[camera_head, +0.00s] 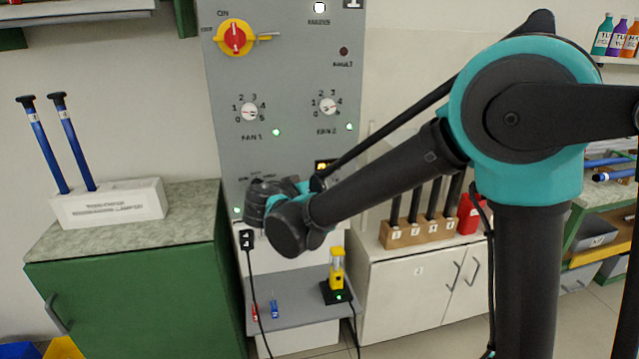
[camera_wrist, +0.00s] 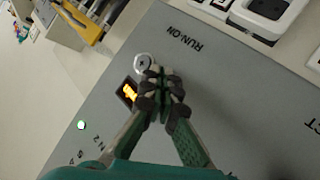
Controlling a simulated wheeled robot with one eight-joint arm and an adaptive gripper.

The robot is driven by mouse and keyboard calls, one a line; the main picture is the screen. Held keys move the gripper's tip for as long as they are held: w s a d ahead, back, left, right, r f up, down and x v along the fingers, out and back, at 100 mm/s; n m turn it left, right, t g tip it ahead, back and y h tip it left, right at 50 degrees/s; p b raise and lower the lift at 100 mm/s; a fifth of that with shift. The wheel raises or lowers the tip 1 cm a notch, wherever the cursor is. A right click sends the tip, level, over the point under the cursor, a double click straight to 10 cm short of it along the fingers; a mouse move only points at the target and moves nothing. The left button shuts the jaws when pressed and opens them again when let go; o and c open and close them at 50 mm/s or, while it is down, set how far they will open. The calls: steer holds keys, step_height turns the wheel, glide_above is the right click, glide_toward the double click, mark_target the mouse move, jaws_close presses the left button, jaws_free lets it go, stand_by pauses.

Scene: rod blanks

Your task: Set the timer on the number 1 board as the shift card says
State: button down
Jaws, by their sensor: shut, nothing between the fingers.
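The grey number 1 board (camera_head: 290,75) stands upright behind my arm; it also fills most of the wrist view (camera_wrist: 235,100). In the wrist view a small orange-lit display (camera_wrist: 130,92) sits beside a round white-ringed control (camera_wrist: 144,63), with the label RUN-ON nearby. My gripper (camera_wrist: 160,78) is shut and empty, its fingertips right by the round control and partly over it. I cannot tell whether they touch it. The digits on the display are too blurred to read. In the head view the display (camera_head: 325,166) shows just above my wrist, which hides the board below.
The board also carries a red-and-yellow main switch (camera_head: 235,38), a FAN 1 dial (camera_head: 250,112) and a FAN 2 dial (camera_head: 328,106). Below is a shelf (camera_head: 300,312) with a yellow device (camera_head: 337,270) and hanging cables. A green cabinet (camera_head: 130,290) stands left, a white one (camera_head: 420,295) right.

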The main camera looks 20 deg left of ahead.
steer(key=shift+s+d, duration=0.15)
steer(key=shift+s, duration=0.15)
steer(key=s+d, duration=0.1)
steer(key=s, duration=0.2)
steer(key=s+d, duration=0.1)
steer(key=shift+s+d, duration=0.15)
steer(key=shift+d, duration=0.2)
stand_by(0.8)
